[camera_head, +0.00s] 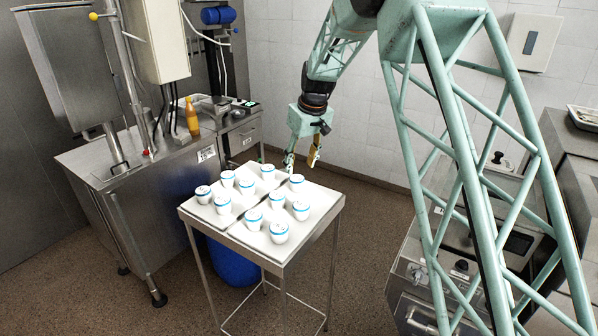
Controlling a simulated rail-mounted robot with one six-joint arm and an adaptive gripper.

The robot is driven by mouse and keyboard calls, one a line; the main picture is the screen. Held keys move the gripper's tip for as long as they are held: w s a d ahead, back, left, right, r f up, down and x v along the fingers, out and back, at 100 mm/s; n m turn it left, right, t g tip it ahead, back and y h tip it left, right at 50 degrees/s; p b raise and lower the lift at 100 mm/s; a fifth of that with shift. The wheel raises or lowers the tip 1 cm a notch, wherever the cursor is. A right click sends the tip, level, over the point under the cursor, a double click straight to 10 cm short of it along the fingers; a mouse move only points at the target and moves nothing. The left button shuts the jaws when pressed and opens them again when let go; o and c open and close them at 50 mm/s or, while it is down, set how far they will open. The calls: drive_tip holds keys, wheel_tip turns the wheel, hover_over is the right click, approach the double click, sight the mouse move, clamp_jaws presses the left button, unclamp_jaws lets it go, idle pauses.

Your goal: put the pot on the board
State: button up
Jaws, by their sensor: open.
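Several white pots with blue bands and printed lids stand upright on a small metal table. One is the rear pot (267,172), another is the right rear pot (296,182), and the front pot (279,232) stands nearest the camera. They rest on pale flat boards; the front board (253,241) and the back left board (196,209) lie side by side. My gripper (301,162) is open and looks empty, pointing down near the table's far right edge, close behind the right rear pot in the picture. Its height above the table is hard to tell.
The table (285,264) has thin legs, with a blue drum (233,264) beneath it. A steel machine (130,200) with an orange bottle (192,117) stands left. Steel equipment stands right, partly hidden by my arm's teal lattice. Floor between is clear.

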drive_tip(key=shift+v, duration=1.45)
